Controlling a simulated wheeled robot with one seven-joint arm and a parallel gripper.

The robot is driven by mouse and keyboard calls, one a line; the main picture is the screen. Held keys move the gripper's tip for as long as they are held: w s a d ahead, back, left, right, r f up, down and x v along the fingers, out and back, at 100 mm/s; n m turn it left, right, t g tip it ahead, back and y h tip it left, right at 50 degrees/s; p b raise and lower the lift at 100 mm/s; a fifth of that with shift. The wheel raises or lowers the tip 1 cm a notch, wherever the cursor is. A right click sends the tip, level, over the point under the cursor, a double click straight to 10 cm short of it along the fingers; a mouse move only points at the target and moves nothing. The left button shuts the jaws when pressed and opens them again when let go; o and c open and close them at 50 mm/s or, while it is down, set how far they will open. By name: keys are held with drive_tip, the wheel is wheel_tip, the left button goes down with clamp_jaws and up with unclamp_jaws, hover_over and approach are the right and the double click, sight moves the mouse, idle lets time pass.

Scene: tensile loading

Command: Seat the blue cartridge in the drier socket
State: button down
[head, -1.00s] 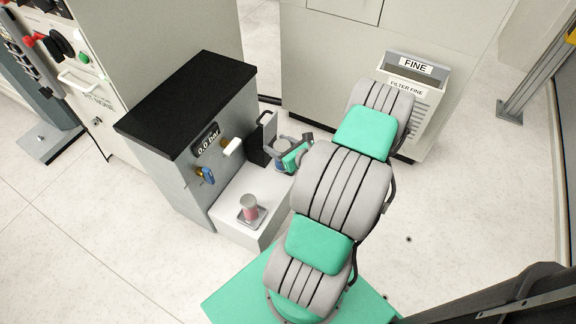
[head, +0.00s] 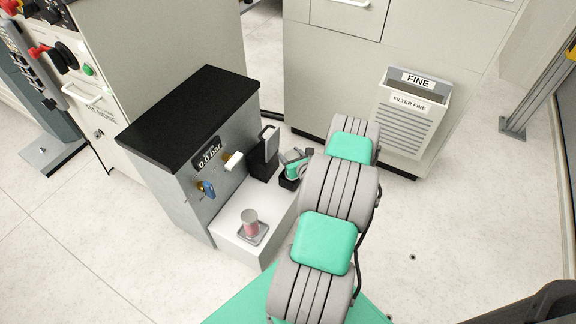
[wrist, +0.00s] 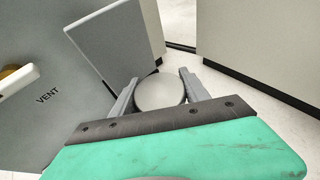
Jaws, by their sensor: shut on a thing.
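My gripper (head: 297,158) is at the right of the white ledge. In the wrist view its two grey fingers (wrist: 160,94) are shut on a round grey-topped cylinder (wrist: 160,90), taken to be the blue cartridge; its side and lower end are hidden. A black holder (head: 264,164) with a raised grey plate stands left of my gripper, against the cabinet. The raised plate (wrist: 110,45) is left of the fingers in the wrist view. A dark block shows just below my gripper. I cannot tell whether the cylinder touches a socket.
A pink cartridge with a grey top (head: 250,224) stands on a small tray on the white ledge (head: 228,216). The cabinet (head: 180,165) carries a 0.0 bar display, a blue valve handle (head: 207,188) and a white handle (head: 234,161). A FINE filter bin (head: 409,122) stands behind my arm.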

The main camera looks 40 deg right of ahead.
wheel_tip(320, 180, down, 7)
drive_tip(key=w+b, duration=0.1)
drive_tip(key=b, duration=0.1)
drive_tip(key=shift+w+d+b, duration=0.3)
drive_tip(key=shift+w+d, duration=0.05)
drive_tip(key=shift+w, duration=0.05)
